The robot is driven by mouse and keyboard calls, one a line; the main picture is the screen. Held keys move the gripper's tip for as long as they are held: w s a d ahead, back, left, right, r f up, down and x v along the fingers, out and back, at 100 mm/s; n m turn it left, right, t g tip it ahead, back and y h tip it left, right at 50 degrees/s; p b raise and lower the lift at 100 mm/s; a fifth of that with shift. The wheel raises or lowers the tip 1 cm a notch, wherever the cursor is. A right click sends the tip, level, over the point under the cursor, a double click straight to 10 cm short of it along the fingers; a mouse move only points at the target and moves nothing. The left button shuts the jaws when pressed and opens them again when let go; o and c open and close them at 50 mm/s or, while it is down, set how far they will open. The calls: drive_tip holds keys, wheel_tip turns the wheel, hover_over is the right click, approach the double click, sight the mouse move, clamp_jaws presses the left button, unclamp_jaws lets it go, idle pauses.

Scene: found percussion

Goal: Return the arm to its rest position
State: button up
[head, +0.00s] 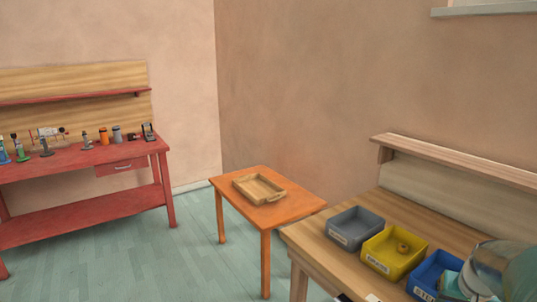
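Rounded grey and teal shapes fill the lower right corner of the head view, in front of the blue bin; they may be part of my arm, but I cannot be sure. No gripper fingers can be made out, so whether my gripper is open, shut or holding something does not show. A wooden workbench (314,251) stands at the lower right. On it are a grey bin (340,236), a yellow bin (376,265) with a small brass-coloured ring (403,247) inside, and a blue bin (422,284), partly hidden.
An orange table (295,209) with a wooden tray (242,190) stands in the middle. A red workbench (80,160) with several tools and small containers is at the left. A raised shelf (450,158) runs behind the wooden workbench. The teal floor (180,262) between the benches is clear.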

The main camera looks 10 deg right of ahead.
drive_tip(key=a+r+n, duration=0.2)
drive_tip(key=a+r, duration=0.1)
drive_tip(key=a, duration=0.6)
drive_tip(key=a+r+n, duration=0.1)
drive_tip(key=a+r, duration=0.2)
drive_tip(key=a, duration=0.7)
drive_tip(key=s+a+n+t+y, duration=0.1)
drive_tip(key=s+a, duration=0.3)
drive_tip(key=a, duration=0.2)
drive_tip(key=s+a+r+n+y, duration=0.1)
drive_tip(key=s+a+n, duration=0.1)
drive_tip(key=a, duration=0.5)
drive_tip(key=shift+s+r+n+t+y, duration=0.15)
drive_tip(key=shift+s+n+t+y, duration=0.2)
drive_tip(key=shift+s, duration=0.55)
drive_tip(key=c, duration=0.4)
drive_tip(key=shift+d, duration=0.2)
